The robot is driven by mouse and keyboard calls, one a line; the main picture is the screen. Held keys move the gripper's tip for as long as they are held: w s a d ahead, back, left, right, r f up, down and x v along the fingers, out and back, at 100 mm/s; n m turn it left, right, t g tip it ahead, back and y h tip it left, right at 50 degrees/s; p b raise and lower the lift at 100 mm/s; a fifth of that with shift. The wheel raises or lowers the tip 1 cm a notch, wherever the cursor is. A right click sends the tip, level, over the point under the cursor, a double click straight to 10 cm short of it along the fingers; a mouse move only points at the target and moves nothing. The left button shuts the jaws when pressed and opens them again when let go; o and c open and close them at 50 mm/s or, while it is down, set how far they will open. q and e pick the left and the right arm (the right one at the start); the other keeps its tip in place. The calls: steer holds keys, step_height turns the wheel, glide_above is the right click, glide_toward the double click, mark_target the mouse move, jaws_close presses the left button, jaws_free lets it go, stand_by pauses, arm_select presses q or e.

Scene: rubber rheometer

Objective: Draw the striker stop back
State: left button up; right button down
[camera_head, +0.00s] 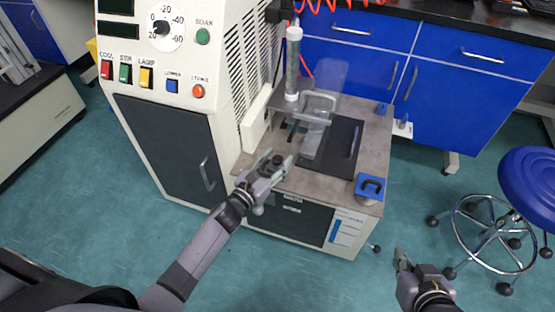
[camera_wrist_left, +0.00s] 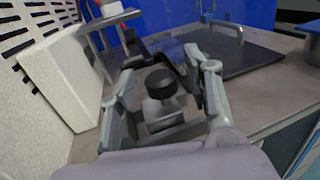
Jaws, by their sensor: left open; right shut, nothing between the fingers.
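A black round knob on a grey block, which looks like the striker stop (camera_wrist_left: 160,84), sits between the fingers of my left gripper (camera_wrist_left: 163,64). In the head view my left gripper (camera_head: 276,160) is at the front left of the machine's bench top. Its fingers are open, one on each side of the knob; I cannot tell if either touches it. My right gripper (camera_head: 402,257) is shut and empty, low at the right above the floor, well apart from the machine.
Behind the knob stand a metal frame (camera_head: 318,104) and a clear vertical tube (camera_head: 292,62). The white control cabinet (camera_head: 215,45) borders the left. A blue stool (camera_head: 530,185) stands right.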

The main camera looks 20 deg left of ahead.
arm_select(q)
steer(key=shift+w+d, duration=0.1)
steer(key=shift+w, duration=0.3)
steer(key=shift+c, duration=0.2)
jaws_close()
stand_by(0.5)
